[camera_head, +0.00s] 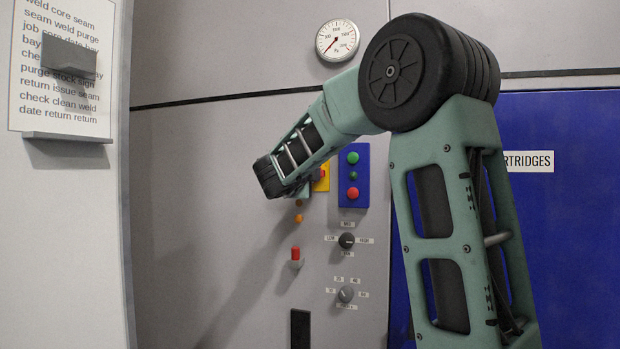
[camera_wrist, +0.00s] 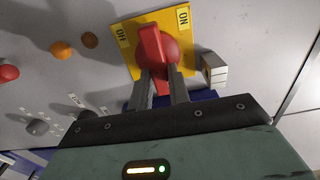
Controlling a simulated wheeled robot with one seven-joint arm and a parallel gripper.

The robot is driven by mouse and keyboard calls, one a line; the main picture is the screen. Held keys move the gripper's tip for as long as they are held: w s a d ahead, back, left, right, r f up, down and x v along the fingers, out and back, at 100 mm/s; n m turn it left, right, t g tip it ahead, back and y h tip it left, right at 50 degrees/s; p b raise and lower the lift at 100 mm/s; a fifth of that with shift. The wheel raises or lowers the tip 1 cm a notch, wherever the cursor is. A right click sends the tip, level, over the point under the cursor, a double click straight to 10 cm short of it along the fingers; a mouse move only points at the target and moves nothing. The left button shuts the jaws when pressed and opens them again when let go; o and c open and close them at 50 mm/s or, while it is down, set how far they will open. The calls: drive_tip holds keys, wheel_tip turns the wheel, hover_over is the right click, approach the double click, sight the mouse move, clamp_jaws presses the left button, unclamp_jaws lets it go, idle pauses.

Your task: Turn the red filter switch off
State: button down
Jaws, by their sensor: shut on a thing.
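The red filter switch (camera_wrist: 151,45) sits on a yellow plate (camera_wrist: 189,62) marked OFF at its left and ON at its right in the wrist view. Its red bar lies across a round red base, and its far end is between the two labels. My gripper (camera_wrist: 162,72) is shut on the near part of the red bar, one finger on each side. In the head view the yellow plate (camera_head: 323,179) shows only partly, beside my wrist, which hides most of the switch.
A blue button box (camera_head: 354,176) stands close right of the yellow plate. Below are orange lamps (camera_head: 299,218), a red-topped control (camera_head: 296,256), a black knob (camera_head: 346,240) and a grey knob (camera_head: 345,294). A gauge (camera_head: 338,40) is above. A blue cartridges door (camera_head: 570,220) is at right.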

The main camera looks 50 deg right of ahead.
drive_tip(key=shift+f, duration=0.1)
drive_tip(key=c, duration=1.3)
unclamp_jaws()
drive_tip(key=b+v, duration=0.2)
drive_tip(key=v, duration=1.5)
drive_tip(key=shift+s+a, duration=0.2)
